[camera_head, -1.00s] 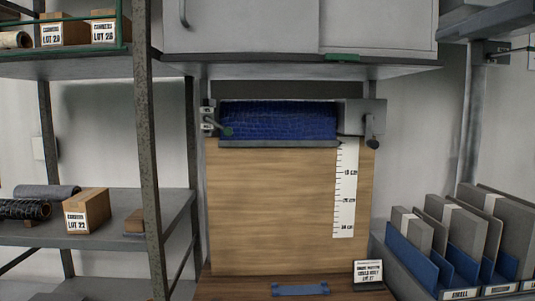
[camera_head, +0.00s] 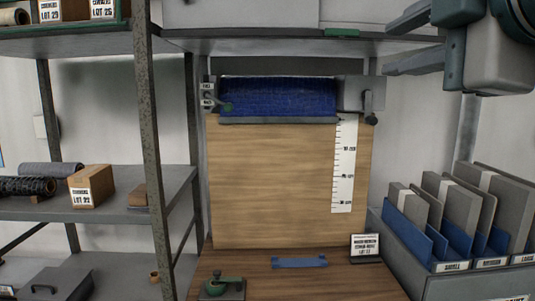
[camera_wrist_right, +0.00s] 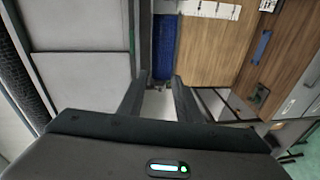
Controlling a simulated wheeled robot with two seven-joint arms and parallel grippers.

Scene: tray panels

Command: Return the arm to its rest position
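My right gripper (camera_head: 405,42) shows at the top right of the head view, high in front of the wall and beside the grey cabinet. Its two fingers point left and stand apart with nothing between them. In the right wrist view the fingers (camera_wrist_right: 158,95) also stand apart and empty, with the blue roll and wooden board beyond them. Most of the right arm is outside the head view. My left gripper and left arm are not in view.
A grey overhead cabinet (camera_head: 240,14) and a metal shelf rack (camera_head: 150,140) stand left of the gripper. The blue roll (camera_head: 280,97) hangs above a wooden board (camera_head: 270,180). A bin of panels (camera_head: 400,235) stands below right.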

